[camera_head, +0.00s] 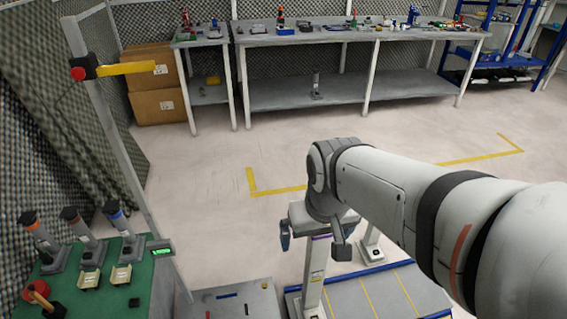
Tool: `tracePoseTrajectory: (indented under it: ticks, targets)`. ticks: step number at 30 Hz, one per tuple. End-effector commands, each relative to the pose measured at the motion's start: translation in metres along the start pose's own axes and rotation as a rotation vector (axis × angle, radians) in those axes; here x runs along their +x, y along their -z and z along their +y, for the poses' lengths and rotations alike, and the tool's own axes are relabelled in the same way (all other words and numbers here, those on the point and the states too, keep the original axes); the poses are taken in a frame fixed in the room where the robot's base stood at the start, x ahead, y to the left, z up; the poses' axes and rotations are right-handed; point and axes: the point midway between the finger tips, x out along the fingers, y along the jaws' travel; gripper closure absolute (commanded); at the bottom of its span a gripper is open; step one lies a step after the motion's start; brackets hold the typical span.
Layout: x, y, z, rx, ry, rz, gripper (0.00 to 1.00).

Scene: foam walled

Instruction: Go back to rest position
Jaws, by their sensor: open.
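My arm reaches in from the right edge and bends downward at the wrist. My gripper (314,242) hangs at the end of it, with its two fingers spread apart. I see nothing held between the fingers. It is over the near side of the scene, above a grey surface with blue edges and yellow lines (376,296). Pale upright posts show behind and below the gripper, partly hidden by it and the arm.
A green table (60,285) at lower left bears several upright grey devices (88,238) and small parts. A grey table (240,300) stands beside it. A metal post (118,140) carries a yellow arm. Workbenches (350,34) line the back. The floor between is open, with yellow markings.

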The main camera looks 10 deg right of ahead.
Motion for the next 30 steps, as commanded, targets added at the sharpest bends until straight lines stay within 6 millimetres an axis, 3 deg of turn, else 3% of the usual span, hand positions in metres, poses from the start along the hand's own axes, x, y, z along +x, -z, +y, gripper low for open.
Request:
tracePoseTrajectory:
  ticks: [10, 14, 21, 30]
  targets:
    - [-0.004, 0.000, 0.000, 0.000, 0.000, 0.001, 0.00]
    - [-0.025, 0.004, 0.000, -0.001, -0.001, 0.008, 0.00]
    - [-0.080, 0.012, 0.001, -0.004, -0.003, 0.030, 0.00]
    - [-0.086, 0.013, 0.001, -0.005, -0.004, 0.035, 0.00]
